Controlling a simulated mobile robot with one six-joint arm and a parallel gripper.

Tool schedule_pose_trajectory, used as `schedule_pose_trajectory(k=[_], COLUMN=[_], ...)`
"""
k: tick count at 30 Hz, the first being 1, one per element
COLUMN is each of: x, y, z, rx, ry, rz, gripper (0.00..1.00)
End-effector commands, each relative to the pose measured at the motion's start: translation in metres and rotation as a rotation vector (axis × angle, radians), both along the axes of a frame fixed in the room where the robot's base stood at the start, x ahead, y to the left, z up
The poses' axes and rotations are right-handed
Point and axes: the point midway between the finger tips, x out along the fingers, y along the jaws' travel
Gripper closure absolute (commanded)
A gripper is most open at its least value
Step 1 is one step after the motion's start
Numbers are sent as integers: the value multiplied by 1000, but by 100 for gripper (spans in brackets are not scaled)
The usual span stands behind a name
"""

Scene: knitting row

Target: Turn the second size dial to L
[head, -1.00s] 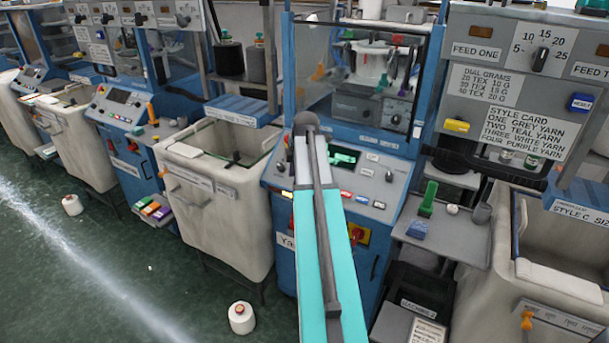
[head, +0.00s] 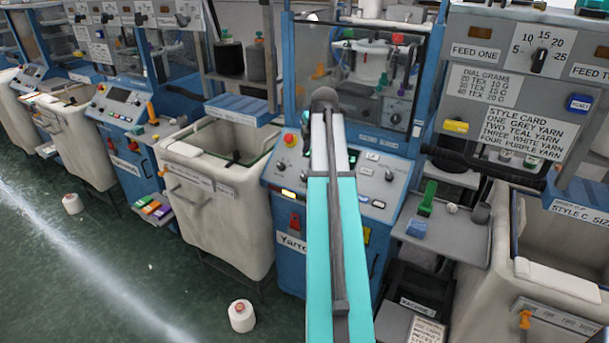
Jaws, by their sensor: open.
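My arm reaches up from the bottom centre over the blue machine's sloped console (head: 378,205). Its dark rounded end stands in front of the machine's window; my gripper is not visible. A grey box behind the window has a small dial (head: 395,118). I cannot read size letters at any of these, nor tell which is the second size dial. The arm hides the console's middle.
A feed panel at upper right has a black dial (head: 539,60) marked 5 to 25. Cream bins stand left (head: 215,215) and right (head: 560,285) of the machine. A grey shelf (head: 465,240) holds a green item (head: 428,198). A white cone (head: 241,316) stands on the floor.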

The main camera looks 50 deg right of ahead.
Motion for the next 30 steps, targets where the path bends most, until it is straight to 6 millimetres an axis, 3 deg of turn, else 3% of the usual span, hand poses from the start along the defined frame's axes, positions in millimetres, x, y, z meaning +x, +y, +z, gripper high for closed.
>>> schedule_pose_trajectory(k=[30], x=[37], y=[-17], z=[-89], rx=[2], ry=[1], rz=[0], gripper=[59])
